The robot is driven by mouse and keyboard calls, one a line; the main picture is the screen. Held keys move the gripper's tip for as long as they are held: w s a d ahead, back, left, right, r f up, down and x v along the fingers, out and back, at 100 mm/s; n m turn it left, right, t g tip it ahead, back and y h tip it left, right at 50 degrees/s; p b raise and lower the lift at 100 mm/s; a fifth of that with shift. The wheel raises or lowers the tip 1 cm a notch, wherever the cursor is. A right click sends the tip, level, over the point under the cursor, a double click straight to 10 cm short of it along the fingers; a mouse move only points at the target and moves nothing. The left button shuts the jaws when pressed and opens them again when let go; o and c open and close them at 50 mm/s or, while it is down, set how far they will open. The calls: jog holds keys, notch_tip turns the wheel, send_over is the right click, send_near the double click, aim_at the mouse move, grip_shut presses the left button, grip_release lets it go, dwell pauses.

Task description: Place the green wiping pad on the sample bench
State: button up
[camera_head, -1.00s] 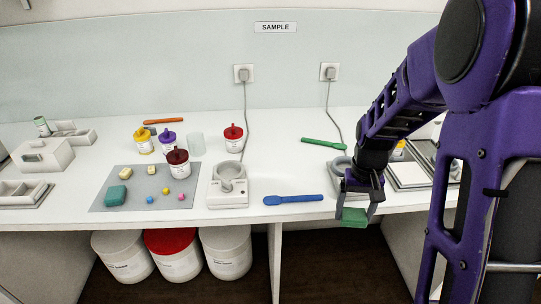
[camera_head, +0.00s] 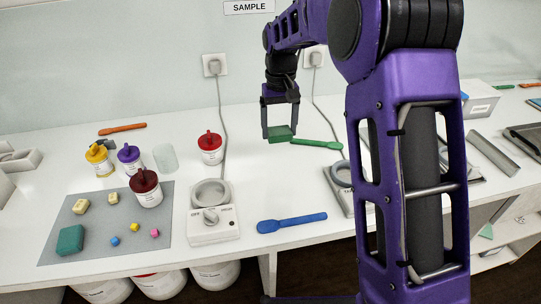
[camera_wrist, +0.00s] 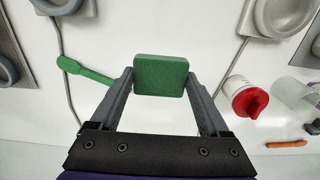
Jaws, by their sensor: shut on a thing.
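The green wiping pad (camera_head: 281,134) is between the fingers of my gripper (camera_head: 280,130), which is shut on it. In the wrist view the pad (camera_wrist: 161,75) is a flat green block held between the two fingertips (camera_wrist: 160,78). In the head view it shows over the back part of the white sample bench (camera_head: 275,185), under the SAMPLE sign (camera_head: 248,7). I cannot tell whether its underside touches the bench.
A green spatula (camera_head: 315,144) and a red-lidded jar (camera_head: 210,148) flank the pad. A grey mat (camera_head: 105,225) at left holds a teal block (camera_head: 70,240) and small cubes. Cords hang behind.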

aim_at(277, 165)
jog(key=shift+w+a+f, duration=0.15)
jog(key=shift+w+f, duration=0.05)
jog(key=shift+f, duration=0.2)
notch_tip(277, 165, down, 9)
jog(key=shift+r+b, duration=0.1)
jog(key=shift+b, duration=0.3)
jog(key=o, duration=1.3)
jog(key=shift+f, duration=0.2)
notch_tip(277, 165, up, 12)
jog(key=shift+r+p, duration=0.2)
jog(key=shift+p, duration=0.35)
